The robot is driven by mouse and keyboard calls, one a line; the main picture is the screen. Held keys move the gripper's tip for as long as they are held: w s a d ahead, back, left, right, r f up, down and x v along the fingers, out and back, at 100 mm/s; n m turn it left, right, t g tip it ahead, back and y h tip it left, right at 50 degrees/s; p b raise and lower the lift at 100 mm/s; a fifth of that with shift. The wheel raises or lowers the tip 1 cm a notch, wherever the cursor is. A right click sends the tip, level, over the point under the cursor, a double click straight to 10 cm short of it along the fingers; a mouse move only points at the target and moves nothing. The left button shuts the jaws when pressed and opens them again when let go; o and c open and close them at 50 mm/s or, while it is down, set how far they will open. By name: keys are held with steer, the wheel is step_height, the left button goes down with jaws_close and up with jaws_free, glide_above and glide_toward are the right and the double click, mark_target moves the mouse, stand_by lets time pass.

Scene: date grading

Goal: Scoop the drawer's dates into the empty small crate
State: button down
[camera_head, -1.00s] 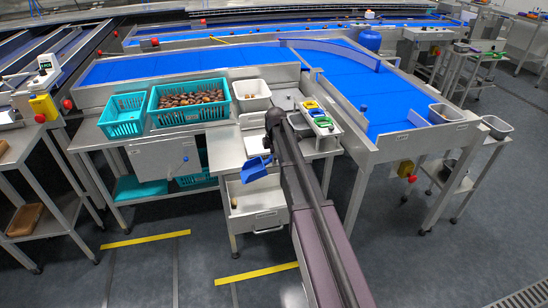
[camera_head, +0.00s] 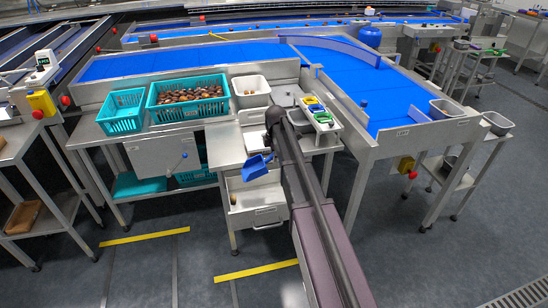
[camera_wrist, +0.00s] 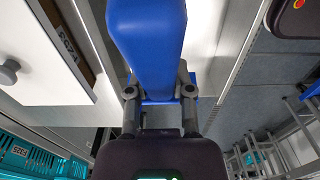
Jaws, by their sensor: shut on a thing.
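My gripper (camera_wrist: 160,95) is shut on a blue scoop (camera_wrist: 147,45), gripping it between both fingers in the wrist view. In the head view the scoop (camera_head: 256,167) hangs tilted above the open drawer (camera_head: 268,212); the fingers are hard to make out there. A small brown piece, perhaps a date, lies at the drawer's left side (camera_head: 233,198); the rest of the drawer floor looks pale and partly hidden. The small teal crate (camera_head: 122,127) stands empty on the bench at the left. I cannot tell whether the scoop holds anything.
A larger teal crate (camera_head: 190,115) full of dates stands right of the small one. A white bin (camera_head: 251,100) is behind the drawer. A tray with coloured items (camera_head: 320,119) lies right of my arm. A blue conveyor (camera_head: 370,95) runs behind and to the right.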

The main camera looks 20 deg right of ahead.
steer(key=b, duration=1.3)
glide_toward(261, 196)
steer(key=shift+w+d+f, duration=0.1)
steer(key=shift+d+f, duration=0.3)
steer(key=shift+d, duration=0.4)
steer(key=shift+s+d+f, duration=0.1)
steer(key=shift+d+f, duration=0.35)
steer(key=shift+d, duration=0.3)
steer(key=shift+w+d+f, duration=0.1)
steer(key=shift+d+f, duration=0.3)
steer(key=shift+d, duration=0.4)
steer(key=shift+a+r, duration=0.1)
steer(key=shift+a, duration=0.15)
steer(key=shift+a+f, duration=0.25)
steer(key=shift+a, duration=0.75)
steer(key=shift+d+r, duration=0.15)
steer(key=shift+d, duration=0.55)
steer(key=shift+a+f+y+b, duration=0.35)
steer(key=shift+a+f+b, duration=0.15)
steer(key=shift+a, duration=0.25)
steer(key=shift+a+f+y+b, duration=0.4)
steer(key=shift+a+b, duration=0.15)
steer(key=shift+a, duration=0.2)
steer(key=shift+d+f+y+b, duration=0.3)
steer(key=shift+f+y+b, duration=0.25)
steer(key=shift+y+b, duration=0.35)
steer(key=shift+d+f+y+b, duration=0.3)
steer(key=shift+f+y+b, duration=0.25)
steer(key=shift+y+b, duration=0.35)
steer(key=shift+b, duration=0.45)
